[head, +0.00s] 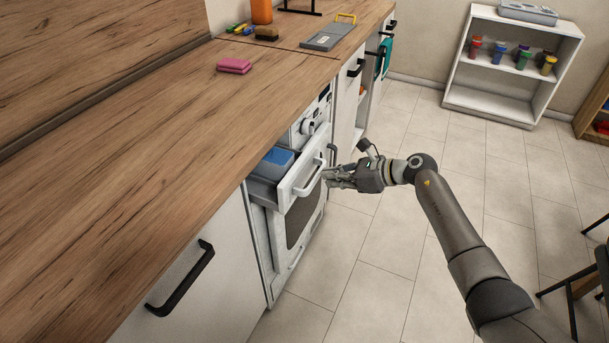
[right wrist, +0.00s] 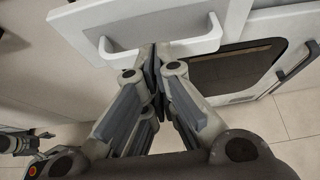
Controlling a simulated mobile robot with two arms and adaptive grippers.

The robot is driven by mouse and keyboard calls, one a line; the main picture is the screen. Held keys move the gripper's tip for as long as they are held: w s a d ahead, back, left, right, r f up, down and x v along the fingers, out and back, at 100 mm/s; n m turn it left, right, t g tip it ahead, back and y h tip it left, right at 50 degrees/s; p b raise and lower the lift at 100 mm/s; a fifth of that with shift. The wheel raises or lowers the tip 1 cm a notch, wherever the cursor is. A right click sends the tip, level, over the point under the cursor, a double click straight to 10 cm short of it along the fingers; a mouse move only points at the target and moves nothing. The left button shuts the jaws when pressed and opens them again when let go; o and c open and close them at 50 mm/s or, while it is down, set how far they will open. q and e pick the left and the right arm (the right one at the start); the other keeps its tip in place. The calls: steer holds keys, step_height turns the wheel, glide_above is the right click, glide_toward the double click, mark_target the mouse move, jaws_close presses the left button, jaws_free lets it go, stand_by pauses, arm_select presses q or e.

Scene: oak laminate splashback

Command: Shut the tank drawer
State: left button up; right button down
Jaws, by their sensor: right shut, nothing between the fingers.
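The tank drawer (head: 302,177) is pulled out of the white appliance under the worktop. A blue tank (head: 277,160) sits inside it, partly hidden by the worktop edge. The drawer's white front and handle also show at the top of the right wrist view (right wrist: 150,35). My right gripper (head: 328,177) is shut and empty, with its fingertips close to the drawer front near the handle.
Below the drawer is an appliance door with a dark window (head: 303,215). A cabinet with a black handle (head: 182,280) stands at the near left. A pink sponge (head: 234,66) lies on the worktop. The tiled floor is open on the right, with a stool (head: 590,275) at the far right.

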mark_target(304, 167)
steer(key=shift+w+a, duration=0.3)
steer(key=shift+a, duration=0.4)
steer(key=shift+w+a, duration=0.3)
steer(key=shift+a, duration=0.4)
steer(key=shift+w+a, duration=0.3)
steer(key=shift+a, duration=0.4)
steer(key=shift+w+a, duration=0.3)
steer(key=shift+a, duration=0.4)
steer(key=shift+w+a, duration=0.25)
steer(key=shift+a, duration=0.45)
steer(key=shift+w+a, duration=0.3)
steer(key=shift+a, duration=0.4)
steer(key=s+d, duration=0.1)
steer(key=d, duration=0.1)
steer(key=s+d, duration=0.1)
steer(key=d, duration=0.2)
steer(key=s+d, duration=0.1)
steer(key=d, duration=0.2)
steer(key=shift+s+d, duration=0.25)
steer(key=shift+a, duration=0.1)
